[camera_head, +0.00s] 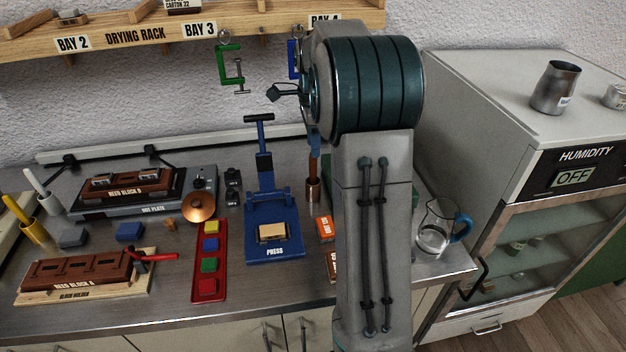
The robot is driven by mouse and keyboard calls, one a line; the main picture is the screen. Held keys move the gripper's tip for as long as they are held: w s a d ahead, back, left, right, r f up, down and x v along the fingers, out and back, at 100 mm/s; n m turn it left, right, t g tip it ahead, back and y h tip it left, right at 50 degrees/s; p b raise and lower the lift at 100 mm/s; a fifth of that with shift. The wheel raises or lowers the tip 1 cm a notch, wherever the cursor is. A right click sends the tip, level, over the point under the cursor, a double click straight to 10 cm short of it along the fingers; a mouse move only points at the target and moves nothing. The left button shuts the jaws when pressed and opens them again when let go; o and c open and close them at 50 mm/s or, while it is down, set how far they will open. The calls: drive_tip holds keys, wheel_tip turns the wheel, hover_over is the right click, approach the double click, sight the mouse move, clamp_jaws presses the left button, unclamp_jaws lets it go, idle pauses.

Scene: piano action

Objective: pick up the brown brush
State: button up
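A slim brown upright piece (314,166), possibly the brown brush, stands in a small copper-coloured cup (313,190) just left of my arm. Its upper part is partly covered by my arm, so I cannot tell for certain that it is a brush. No other brown brush is plain to see. My arm fills the middle right of the head view and hides part of the worktop. My gripper's fingers do not show.
The worktop (320,285) holds a blue press (270,225), a red tray (209,280) of coloured blocks, an orange box (325,229) and a glass jug (436,228). The drying rack (130,36) hangs above. A humidity cabinet (540,190) stands at right.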

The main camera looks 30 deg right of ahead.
sight(313, 177)
drive_tip(key=shift+s+a+f+p, duration=0.1)
drive_tip(key=shift+f+p, duration=0.3)
drive_tip(key=shift+f, duration=3.2)
clamp_jaws()
